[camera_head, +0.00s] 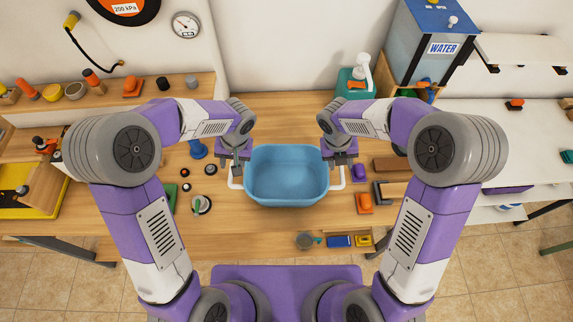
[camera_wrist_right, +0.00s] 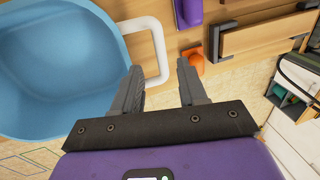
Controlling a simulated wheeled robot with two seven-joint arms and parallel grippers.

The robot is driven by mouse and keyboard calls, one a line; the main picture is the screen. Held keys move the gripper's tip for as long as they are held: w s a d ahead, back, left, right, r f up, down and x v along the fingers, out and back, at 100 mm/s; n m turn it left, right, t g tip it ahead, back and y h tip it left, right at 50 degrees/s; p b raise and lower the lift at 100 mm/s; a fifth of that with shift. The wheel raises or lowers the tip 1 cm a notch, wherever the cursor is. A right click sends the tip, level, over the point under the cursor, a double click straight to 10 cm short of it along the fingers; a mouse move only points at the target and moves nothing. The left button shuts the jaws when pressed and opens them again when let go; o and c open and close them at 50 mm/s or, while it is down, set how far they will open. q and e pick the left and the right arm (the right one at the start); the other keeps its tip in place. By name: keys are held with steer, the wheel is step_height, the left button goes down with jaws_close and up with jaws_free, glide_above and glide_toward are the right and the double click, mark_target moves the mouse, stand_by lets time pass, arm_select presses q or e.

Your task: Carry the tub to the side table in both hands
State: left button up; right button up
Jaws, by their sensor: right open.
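The blue tub (camera_head: 287,180) stands upright on the wooden worktop in front of me and looks empty. It has a white handle at its left (camera_head: 236,178) and another at its right (camera_head: 338,178). My right gripper (camera_head: 340,166) is open at the right handle. In the right wrist view the bar of the handle (camera_wrist_right: 160,55) shows between the two spread fingers, which do not close on it. My left gripper (camera_head: 236,165) is at the left handle; its fingers are too small to tell open from shut. A white-topped table (camera_head: 490,145) stands at the right.
The wooden worktop (camera_head: 270,105) is bare behind the tub. Right of the tub are an orange item (camera_head: 364,203) and wooden blocks (camera_head: 390,164). In front lie small blue and yellow items (camera_head: 340,241). A water tank (camera_head: 425,45) stands at the back right. Small items crowd the left.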

mark_target(231, 174)
arm_select(q)
steer(key=x, duration=0.7)
steer(key=shift+s+f, duration=0.1)
steer(key=shift+f, duration=0.2)
arm_select(e)
steer(key=x, duration=0.7)
steer(key=shift+s+f, duration=0.1)
steer(key=shift+f, duration=0.25)
arm_select(q)
jaws_close()
arm_select(e)
jaws_close()
steer(key=shift+r, duration=0.1)
